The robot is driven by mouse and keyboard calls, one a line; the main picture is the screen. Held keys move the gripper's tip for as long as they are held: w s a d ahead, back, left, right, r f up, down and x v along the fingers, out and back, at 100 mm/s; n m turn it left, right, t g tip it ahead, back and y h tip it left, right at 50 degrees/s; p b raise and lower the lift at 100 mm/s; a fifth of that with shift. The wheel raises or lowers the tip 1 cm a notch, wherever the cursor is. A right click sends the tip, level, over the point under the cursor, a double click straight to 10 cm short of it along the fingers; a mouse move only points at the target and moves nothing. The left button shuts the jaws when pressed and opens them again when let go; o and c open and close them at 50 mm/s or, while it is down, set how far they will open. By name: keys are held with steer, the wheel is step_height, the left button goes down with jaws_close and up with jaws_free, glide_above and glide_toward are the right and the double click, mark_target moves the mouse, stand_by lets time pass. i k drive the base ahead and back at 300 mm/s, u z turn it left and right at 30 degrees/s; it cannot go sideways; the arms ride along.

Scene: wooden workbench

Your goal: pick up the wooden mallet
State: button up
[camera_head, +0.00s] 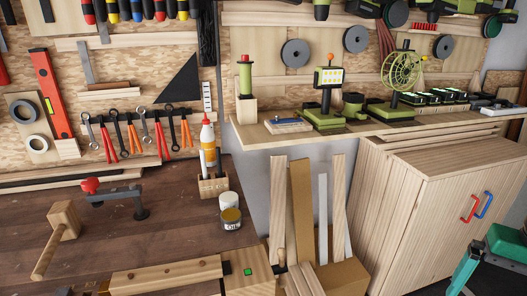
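The wooden mallet (65,219) lies on the dark brown workbench (150,232) at the left of the head view. Its blocky light-wood head is toward the back, and its handle slants down and left toward the front. Nothing is touching it from above, and it is fully in sight. My gripper is not in view.
A red-knobbed clamp (125,198) sits just behind and right of the mallet. A wooden vise (243,271) is at the bench's front right. The bench between mallet and cans is mostly clear.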

mark_target(64, 216)
steer(key=u, duration=1.7)
